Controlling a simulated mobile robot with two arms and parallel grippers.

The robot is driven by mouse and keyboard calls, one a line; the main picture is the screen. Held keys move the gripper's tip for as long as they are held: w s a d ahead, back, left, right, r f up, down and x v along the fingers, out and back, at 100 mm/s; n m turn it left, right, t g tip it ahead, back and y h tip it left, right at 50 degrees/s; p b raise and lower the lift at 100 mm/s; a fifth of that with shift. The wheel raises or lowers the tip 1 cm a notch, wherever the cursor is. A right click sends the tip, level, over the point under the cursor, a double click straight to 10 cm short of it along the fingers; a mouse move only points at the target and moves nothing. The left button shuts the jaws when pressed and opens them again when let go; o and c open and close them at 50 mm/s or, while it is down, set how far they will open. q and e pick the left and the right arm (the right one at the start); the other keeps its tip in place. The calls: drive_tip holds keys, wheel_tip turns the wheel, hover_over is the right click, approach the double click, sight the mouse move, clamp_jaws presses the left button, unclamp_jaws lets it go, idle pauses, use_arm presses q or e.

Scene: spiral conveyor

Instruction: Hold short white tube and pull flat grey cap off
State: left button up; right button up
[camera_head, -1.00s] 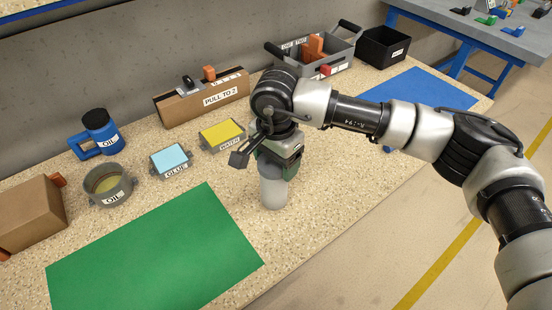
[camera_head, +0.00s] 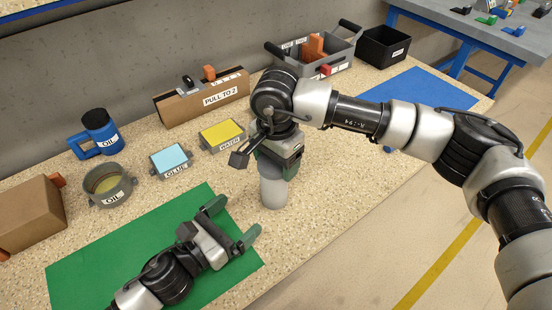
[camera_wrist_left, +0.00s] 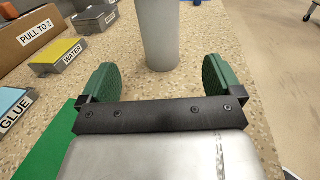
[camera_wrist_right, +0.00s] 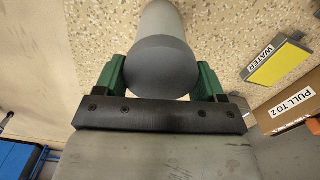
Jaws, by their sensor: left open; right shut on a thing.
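The short white tube (camera_head: 274,190) stands upright on the speckled bench, between the green mat and the blue mat. The flat grey cap (camera_wrist_right: 163,67) shows on the tube's end in the right wrist view, between the fingers. My right gripper (camera_head: 280,163) is shut on the upper end of the tube, at the cap; in the head view it hides most of that end. My left gripper (camera_head: 237,222) is open and empty over the green mat, its fingers pointing at the tube. In the left wrist view the tube (camera_wrist_left: 159,35) stands ahead of the open fingers, apart from them.
The green mat (camera_head: 85,272) lies under my left arm. Yellow WATER (camera_head: 222,135), blue GLUE (camera_head: 171,160) and OIL (camera_head: 109,186) containers stand behind. A cardboard box (camera_head: 30,216) is at far left.

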sight(264, 191)
use_arm(q)
drive_tip(key=x, duration=1.2)
drive_tip(key=c, duration=1.3)
drive_tip(key=o, duration=1.3)
drive_tip(key=shift+s, duration=0.15)
drive_tip(key=shift+v, duration=0.85)
